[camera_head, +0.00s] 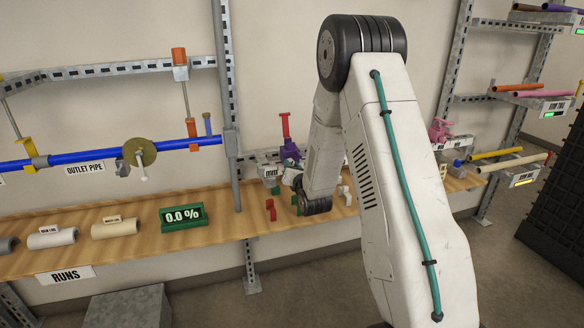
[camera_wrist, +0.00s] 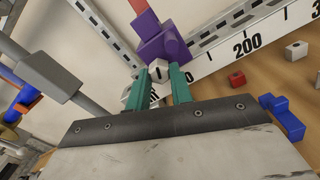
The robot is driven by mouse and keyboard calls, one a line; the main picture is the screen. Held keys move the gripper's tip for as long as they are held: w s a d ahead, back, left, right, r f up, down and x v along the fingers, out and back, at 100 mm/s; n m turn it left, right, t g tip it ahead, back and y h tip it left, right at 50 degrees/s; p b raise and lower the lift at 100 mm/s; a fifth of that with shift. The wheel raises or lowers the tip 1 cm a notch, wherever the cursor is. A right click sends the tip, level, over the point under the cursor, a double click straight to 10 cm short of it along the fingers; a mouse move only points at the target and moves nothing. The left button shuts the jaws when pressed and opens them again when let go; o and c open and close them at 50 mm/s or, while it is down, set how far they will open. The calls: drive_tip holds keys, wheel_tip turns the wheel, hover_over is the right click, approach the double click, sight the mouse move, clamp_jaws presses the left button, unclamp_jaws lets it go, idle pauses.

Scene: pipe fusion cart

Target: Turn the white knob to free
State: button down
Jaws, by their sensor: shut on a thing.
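The white knob (camera_wrist: 159,74) is a small pale block at the lower front of the purple clamp body (camera_wrist: 158,40) in the wrist view. My gripper (camera_wrist: 161,72) has two teal fingers, one on each side of the knob, shut on it. The fingers hide part of the knob, so its turned angle is hard to read. In the head view the purple clamp (camera_head: 290,152) has a red upright handle (camera_head: 285,126). There my arm hides the knob and most of the gripper.
Blue (camera_wrist: 283,116) and red (camera_wrist: 237,78) blocks lie on the wooden bench to the right. A grey bar (camera_wrist: 50,76) is at left. In the head view, a green 0.0 % display (camera_head: 182,217) stands left.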

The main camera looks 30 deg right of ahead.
drive_tip(key=shift+f+n, duration=0.1)
drive_tip(key=shift+n, duration=0.4)
drive_tip(key=c, duration=1.2)
unclamp_jaws()
drive_tip(key=shift+c, duration=0.2)
drive_tip(key=v, duration=0.8)
drive_tip(key=shift+w, duration=0.1)
